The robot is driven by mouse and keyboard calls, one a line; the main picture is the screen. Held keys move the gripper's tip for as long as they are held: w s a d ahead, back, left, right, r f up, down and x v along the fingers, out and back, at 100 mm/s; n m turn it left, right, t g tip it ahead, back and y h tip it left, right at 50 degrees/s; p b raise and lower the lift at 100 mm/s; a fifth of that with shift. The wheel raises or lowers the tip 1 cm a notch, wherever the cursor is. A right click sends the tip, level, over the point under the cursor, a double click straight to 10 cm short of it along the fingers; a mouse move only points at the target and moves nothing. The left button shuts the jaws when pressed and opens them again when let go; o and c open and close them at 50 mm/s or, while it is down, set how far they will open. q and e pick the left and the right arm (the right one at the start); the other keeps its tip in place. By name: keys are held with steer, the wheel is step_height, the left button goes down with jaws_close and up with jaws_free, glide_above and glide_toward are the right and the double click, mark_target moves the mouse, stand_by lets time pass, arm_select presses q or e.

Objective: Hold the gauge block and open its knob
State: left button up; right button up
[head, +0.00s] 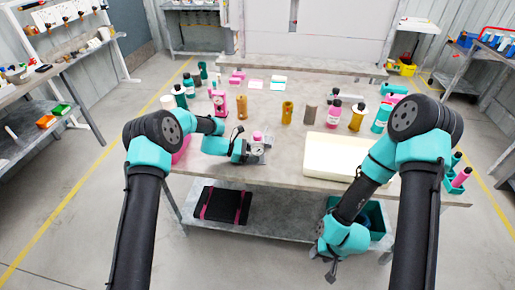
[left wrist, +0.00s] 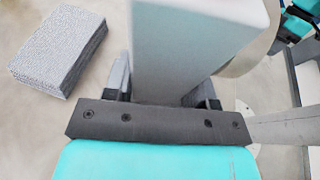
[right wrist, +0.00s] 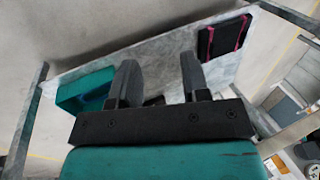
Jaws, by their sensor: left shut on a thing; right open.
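The gauge block (head: 256,150) is a small grey block with a round white dial, near the front edge of the table in the head view. A pink knob (head: 257,136) appears on its top. My left gripper (head: 245,152) is shut on the block from its left side. In the left wrist view the grey block (left wrist: 195,50) sits between the fingers and fills the middle; its dial and knob are not visible there. My right gripper (head: 331,268) is open and empty, low in front of the table; its parted fingers show in the right wrist view (right wrist: 158,68).
A cream tray (head: 322,158) lies right of the block. Bottles and cylinders, including a brown cylinder (head: 287,112), stand behind it. The lower shelf holds a black case (head: 222,205) and a teal bin (right wrist: 85,92). The table front between block and tray is narrow but clear.

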steer(key=o, duration=0.3)
steer(key=shift+w+a, duration=0.1)
steer(key=shift+w, duration=0.15)
steer(key=shift+o, duration=0.4)
steer(key=w+a+r, duration=0.2)
steer(key=w+a, duration=0.2)
steer(key=w, duration=0.2)
steer(key=w+a+r+g, duration=0.1)
steer(key=w+a+r, duration=0.1)
steer(key=w+a, duration=0.2)
steer(key=w, duration=0.3)
steer(key=shift+r, duration=0.15)
step_height(320, 180, up, 34)
steer(key=h, duration=0.4)
glide_above(257, 133)
steer(key=shift+s+d, duration=0.1)
steer(key=shift+f, duration=0.25)
step_height(257, 133, down, 12)
steer(key=shift+r, duration=0.1)
